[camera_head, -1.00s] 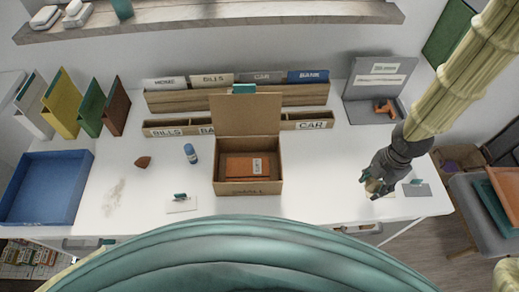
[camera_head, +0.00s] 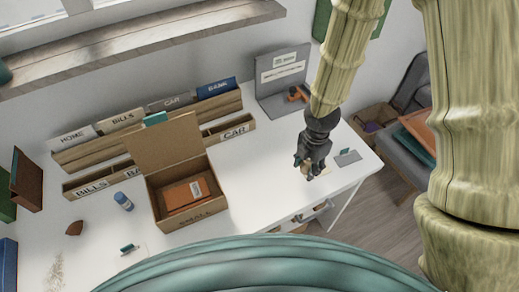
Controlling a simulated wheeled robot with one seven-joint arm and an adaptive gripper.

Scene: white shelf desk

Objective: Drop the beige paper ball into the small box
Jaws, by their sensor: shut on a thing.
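My gripper (camera_head: 308,173) is over the right part of the desk, pointing down, clear of the box. It is shut on the beige paper ball (camera_head: 305,169), which shows only partly between the dark fingers. How high the ball is above the desk is hard to tell.
A wooden file sorter (camera_head: 145,135) stands behind the box. A blue glue stick (camera_head: 123,201) and a brown lump (camera_head: 75,228) lie to its left. A grey card (camera_head: 347,157) is right of my gripper. The desk (camera_head: 258,187) between gripper and box is clear.

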